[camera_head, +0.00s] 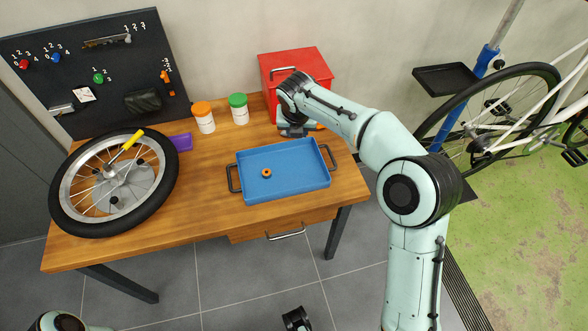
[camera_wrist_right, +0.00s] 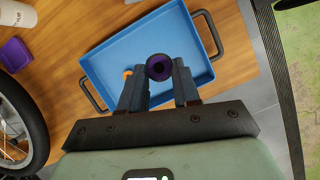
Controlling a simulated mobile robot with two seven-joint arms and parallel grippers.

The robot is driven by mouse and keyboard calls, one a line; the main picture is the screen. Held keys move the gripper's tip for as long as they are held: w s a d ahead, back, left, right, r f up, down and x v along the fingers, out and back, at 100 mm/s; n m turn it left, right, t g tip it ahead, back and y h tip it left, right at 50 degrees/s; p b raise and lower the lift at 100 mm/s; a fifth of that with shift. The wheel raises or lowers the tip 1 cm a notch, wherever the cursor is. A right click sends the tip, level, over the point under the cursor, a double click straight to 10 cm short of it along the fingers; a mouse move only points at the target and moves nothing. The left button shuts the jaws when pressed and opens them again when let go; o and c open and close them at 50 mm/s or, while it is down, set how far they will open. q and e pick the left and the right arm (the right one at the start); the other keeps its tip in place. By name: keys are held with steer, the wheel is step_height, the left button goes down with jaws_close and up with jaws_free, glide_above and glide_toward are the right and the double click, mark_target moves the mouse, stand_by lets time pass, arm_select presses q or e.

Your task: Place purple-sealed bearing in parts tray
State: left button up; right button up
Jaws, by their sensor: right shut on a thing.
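The blue parts tray (camera_head: 290,178) lies on the wooden table, with an orange-sealed bearing (camera_head: 266,173) inside it, left of its middle. My right gripper (camera_head: 298,131) is at the tray's far edge in the head view. In the right wrist view the gripper (camera_wrist_right: 160,77) is shut on the purple-sealed bearing (camera_wrist_right: 158,67), a dark ring with a purple inner band. The bearing appears in front of the tray (camera_wrist_right: 198,78), near the orange one (camera_wrist_right: 127,74). Its height above the tray is unclear. In the head view the purple-sealed bearing is hidden.
A spoked wheel (camera_head: 75,205) with a yellow-handled tool and a small purple container (camera_head: 182,142) are at the table's left. Orange-lidded (camera_head: 204,122) and green-lidded (camera_head: 240,115) jars and a red toolbox (camera_head: 310,62) stand behind the tray. A bicycle is at right.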

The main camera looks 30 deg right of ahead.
steer(key=b, duration=0.2)
glide_above(297, 168)
steer(key=s, duration=0.1)
steer(key=f, duration=1)
steer(key=shift+s+a+f, duration=0.15)
steer(key=shift+a+f, duration=0.2)
steer(key=shift+a, duration=0.05)
arm_select(q)
steer(key=shift+t, duration=0.4)
steer(key=shift+w+a+f+b, duration=0.1)
steer(key=shift+w+f+b, duration=0.4)
steer(key=shift+f, duration=0.45)
steer(key=shift+w+a+f+b, duration=0.1)
steer(key=shift+w+f+b, duration=0.2)
steer(key=shift+w+f, duration=0.5)
arm_select(e)
steer(key=shift+f, duration=2.65)
arm_select(q)
steer(key=shift+s+f, duration=0.1)
steer(key=shift+s, duration=0.05)
arm_select(e)
steer(key=shift+f, duration=0.2)
steer(key=o, duration=1.1)
steer(key=shift+c, duration=0.2)
steer(key=shift+r, duration=0.15)
